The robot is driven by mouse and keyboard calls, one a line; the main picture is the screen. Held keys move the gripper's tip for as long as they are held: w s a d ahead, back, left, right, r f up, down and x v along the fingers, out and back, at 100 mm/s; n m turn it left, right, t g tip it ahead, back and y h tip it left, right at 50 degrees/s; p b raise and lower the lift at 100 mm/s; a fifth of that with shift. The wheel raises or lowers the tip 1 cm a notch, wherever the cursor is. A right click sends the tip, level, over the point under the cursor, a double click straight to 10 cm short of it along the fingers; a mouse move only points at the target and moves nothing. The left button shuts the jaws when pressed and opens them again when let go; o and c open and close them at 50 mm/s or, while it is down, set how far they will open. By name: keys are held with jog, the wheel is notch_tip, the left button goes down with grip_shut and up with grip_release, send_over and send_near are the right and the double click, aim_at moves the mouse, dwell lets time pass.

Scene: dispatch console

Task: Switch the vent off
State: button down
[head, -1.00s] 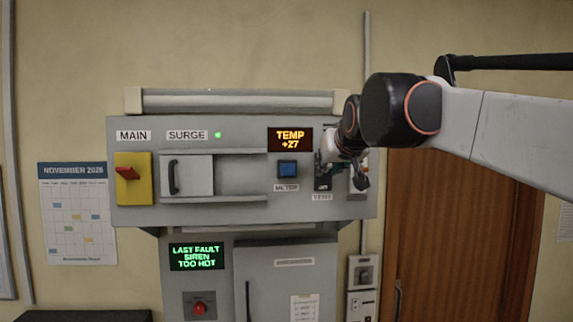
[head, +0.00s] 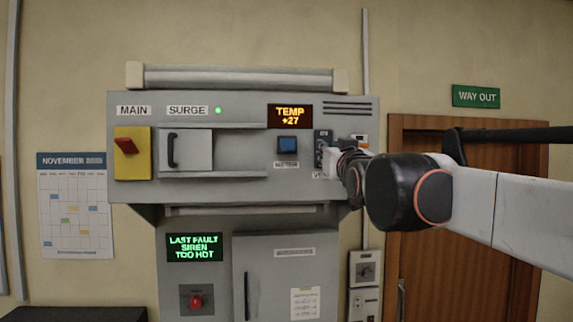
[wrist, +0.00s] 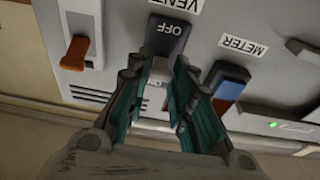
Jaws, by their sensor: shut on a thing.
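The vent switch has a dark plate marked OFF, seen in the wrist view (wrist: 165,36) beside its VENT label (wrist: 178,4). In the head view the vent switch (head: 323,140) shows at the right of the console, its lower part hidden by my gripper. My gripper (wrist: 160,72) has its teal-padded fingers on either side of a small pale grey piece at the switch, shut on it. In the head view the fingertips are hard to make out behind my wrist.
The blue meter switch (wrist: 229,88) is close beside the fingers. A red-brown switch (wrist: 75,52) is on the other side. The console also carries a red main handle on yellow (head: 126,146) and a TEMP display (head: 290,116). A door (head: 412,220) stands right.

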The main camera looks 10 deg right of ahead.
jog(key=shift+w+f+t+b, duration=0.2)
jog(key=shift+f+t+b, duration=0.35)
jog(key=shift+t+b, duration=0.6)
jog(key=shift+w+f+t+b, duration=0.15)
jog(key=shift+f+t+b, duration=0.4)
jog(key=shift+t+b, duration=0.55)
jog(key=c, duration=1.4)
grip_release()
jog(key=shift+s, duration=0.1)
jog(key=v, duration=1.1)
jog(key=shift+s+f, duration=0.25)
jog(key=shift+s, duration=0.05)
